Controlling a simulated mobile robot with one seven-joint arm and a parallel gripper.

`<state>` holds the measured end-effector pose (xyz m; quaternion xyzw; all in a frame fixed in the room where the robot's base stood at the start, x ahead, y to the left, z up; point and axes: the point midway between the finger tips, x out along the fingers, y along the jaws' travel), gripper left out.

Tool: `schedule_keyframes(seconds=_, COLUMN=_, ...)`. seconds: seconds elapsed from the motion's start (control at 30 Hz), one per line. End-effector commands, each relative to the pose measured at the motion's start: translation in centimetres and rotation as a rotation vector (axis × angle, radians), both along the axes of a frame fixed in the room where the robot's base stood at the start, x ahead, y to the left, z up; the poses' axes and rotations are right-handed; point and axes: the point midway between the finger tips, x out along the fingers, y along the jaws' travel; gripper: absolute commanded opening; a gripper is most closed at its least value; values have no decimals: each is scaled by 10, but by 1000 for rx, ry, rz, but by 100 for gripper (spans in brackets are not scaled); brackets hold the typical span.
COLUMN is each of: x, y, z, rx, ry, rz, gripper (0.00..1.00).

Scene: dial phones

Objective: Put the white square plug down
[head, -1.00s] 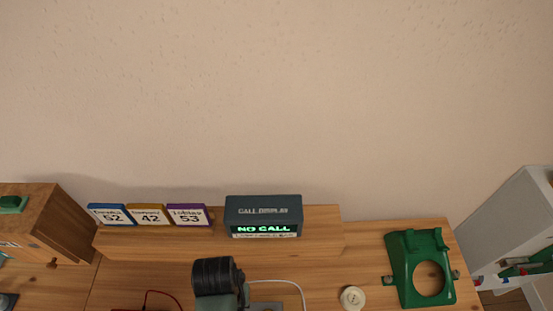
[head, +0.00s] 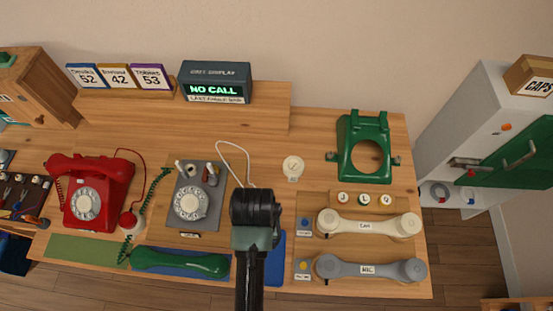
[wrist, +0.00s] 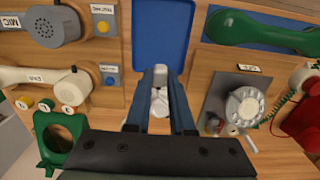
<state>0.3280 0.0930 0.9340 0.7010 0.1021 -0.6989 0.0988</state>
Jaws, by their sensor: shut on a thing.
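In the wrist view my gripper (wrist: 160,82) is shut on the white square plug (wrist: 160,74), which shows pale between the two fingertips. The blue mat (wrist: 163,35) lies just beyond the fingertips in that view. In the head view my arm and gripper body (head: 256,212) hide the plug and the fingertips. A white cord (head: 234,144) loops up from the grey dial plate (head: 212,205) and runs down behind my gripper. I cannot tell whether the plug touches the table.
A red phone (head: 92,190) and green handset (head: 180,262) are left of my arm. A cream handset (head: 368,226) and grey handset (head: 370,268) lie right. A green phone shell (head: 350,130) and round white piece (head: 293,167) stand behind. Bare wood lies around the round piece.

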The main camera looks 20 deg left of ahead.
Motion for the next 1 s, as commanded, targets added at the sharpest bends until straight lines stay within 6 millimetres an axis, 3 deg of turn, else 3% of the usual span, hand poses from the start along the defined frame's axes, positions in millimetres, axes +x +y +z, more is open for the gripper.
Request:
schedule_keyframes(seconds=0.3, x=0, y=-2, z=-47, rx=-1, ry=3, rz=-5, gripper=0)
schedule_keyframes(seconds=0.7, x=1, y=-1, z=-95, rx=0, ry=1, rz=-5, gripper=0)
schedule_keyframes(seconds=1.0, x=1, y=-1, z=-100, rx=1, ry=-2, rz=-5, gripper=0)
